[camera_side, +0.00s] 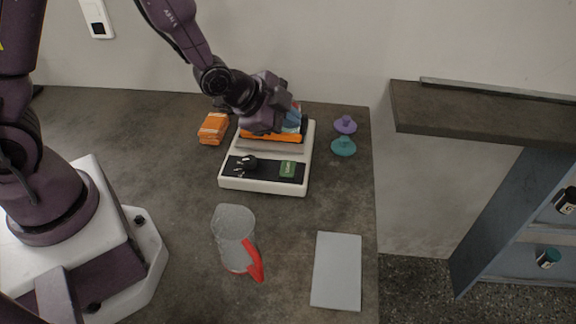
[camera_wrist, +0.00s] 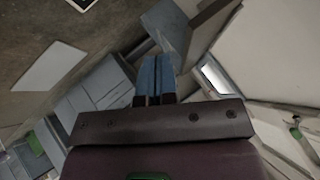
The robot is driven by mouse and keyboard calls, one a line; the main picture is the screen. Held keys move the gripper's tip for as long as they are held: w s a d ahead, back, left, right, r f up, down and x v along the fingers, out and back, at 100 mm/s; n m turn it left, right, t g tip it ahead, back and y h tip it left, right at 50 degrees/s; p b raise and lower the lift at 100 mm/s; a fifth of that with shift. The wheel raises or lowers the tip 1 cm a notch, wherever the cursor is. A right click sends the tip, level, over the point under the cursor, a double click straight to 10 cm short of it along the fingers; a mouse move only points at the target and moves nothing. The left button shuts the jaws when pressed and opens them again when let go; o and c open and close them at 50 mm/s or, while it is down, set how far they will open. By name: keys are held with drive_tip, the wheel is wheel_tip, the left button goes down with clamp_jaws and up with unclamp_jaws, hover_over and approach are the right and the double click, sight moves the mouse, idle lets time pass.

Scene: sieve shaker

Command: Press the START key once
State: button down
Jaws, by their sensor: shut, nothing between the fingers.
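The sieve shaker (camera_side: 228,183) stands on the bench in the side view, a white base with a black front panel. On the panel are a dark knob (camera_side: 247,163) at left and a green key (camera_side: 288,169) at right; its lettering is too small to read surely. My gripper (camera_side: 294,120) is over the rear of the shaker, behind and above the panel, apart from the green key. Its blue fingers are together and empty in the wrist view (camera_wrist: 155,80). The gripper body hides part of the shaker's rear. I cannot make out the key surely in the wrist view.
Orange blocks (camera_side: 213,128) lie left of the shaker. A purple lid (camera_side: 345,125) and a teal lid (camera_side: 343,146) lie to its right. A grey jug with a red handle (camera_side: 234,235) and a flat pale slab (camera_side: 337,271) are in front. A shelf (camera_side: 470,113) stands beyond the bench's right edge.

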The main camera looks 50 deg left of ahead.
sight(288, 169)
drive_tip(key=shift+f, duration=0.1)
drive_tip(key=shift+f, duration=4.3)
drive_tip(key=shift+f, duration=0.1)
drive_tip(key=shift+f, duration=0.3)
